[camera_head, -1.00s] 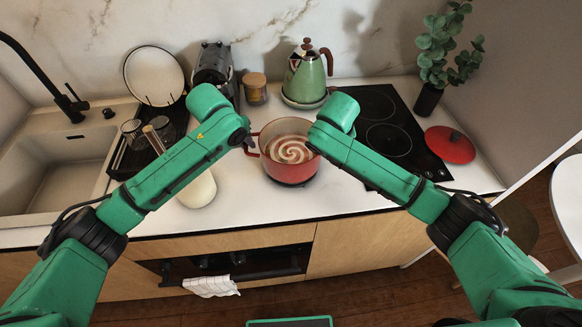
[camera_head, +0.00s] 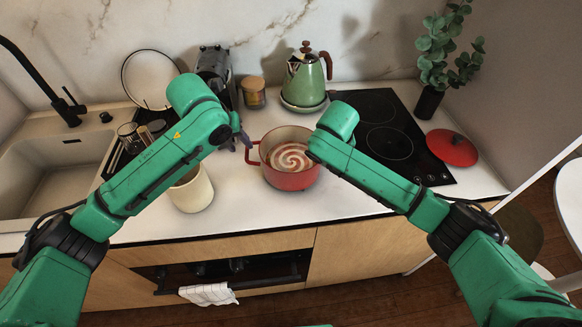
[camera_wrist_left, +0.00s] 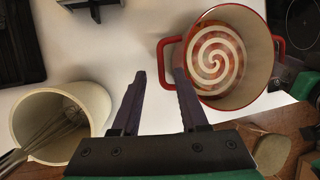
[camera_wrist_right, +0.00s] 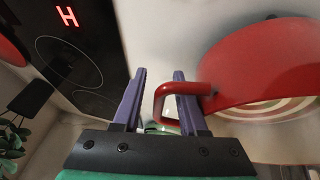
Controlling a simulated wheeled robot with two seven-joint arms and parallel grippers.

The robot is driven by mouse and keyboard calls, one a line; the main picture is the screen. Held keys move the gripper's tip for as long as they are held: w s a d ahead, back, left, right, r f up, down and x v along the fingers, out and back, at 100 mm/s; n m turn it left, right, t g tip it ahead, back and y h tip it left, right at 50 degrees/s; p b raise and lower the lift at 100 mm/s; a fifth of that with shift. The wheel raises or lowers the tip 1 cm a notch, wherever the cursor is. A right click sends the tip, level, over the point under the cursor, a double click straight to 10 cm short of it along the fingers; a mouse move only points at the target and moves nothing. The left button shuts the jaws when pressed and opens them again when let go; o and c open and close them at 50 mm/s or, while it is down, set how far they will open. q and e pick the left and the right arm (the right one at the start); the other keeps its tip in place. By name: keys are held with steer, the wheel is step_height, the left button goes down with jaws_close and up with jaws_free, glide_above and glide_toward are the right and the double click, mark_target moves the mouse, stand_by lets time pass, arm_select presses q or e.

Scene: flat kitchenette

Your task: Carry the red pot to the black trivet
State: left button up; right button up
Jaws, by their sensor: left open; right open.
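The red pot (camera_head: 291,181), with a red and cream swirl inside, stands upright on the white counter left of the hob. I cannot make out a black trivet; the pot may hide it. My left gripper (camera_head: 243,139) is open just above the pot's left handle (camera_head: 252,154). In the left wrist view its fingers (camera_wrist_left: 160,75) are apart, with that handle (camera_wrist_left: 164,62) by the tips, not gripped. My right gripper (camera_wrist_right: 160,76) is open, with the right handle (camera_wrist_right: 178,90) between or just beyond its fingers. The right arm hides it in the head view.
A cream crock (camera_head: 191,191) with a whisk stands close left of the pot, below my left arm. A green kettle (camera_head: 305,78) and a wood-lidded jar (camera_head: 254,92) stand behind. The black hob (camera_head: 385,125) and red lid (camera_head: 452,148) are to the right.

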steer(key=shift+s, duration=0.1)
steer(key=shift+a+r, duration=0.1)
steer(key=shift+r, duration=0.25)
arm_select(q)
steer(key=shift+v, duration=1.05)
arm_select(e)
steer(key=v, duration=1.1)
steer(key=shift+s+r, duration=0.1)
steer(key=shift+r, duration=0.05)
arm_select(q)
steer(key=shift+s, duration=0.1)
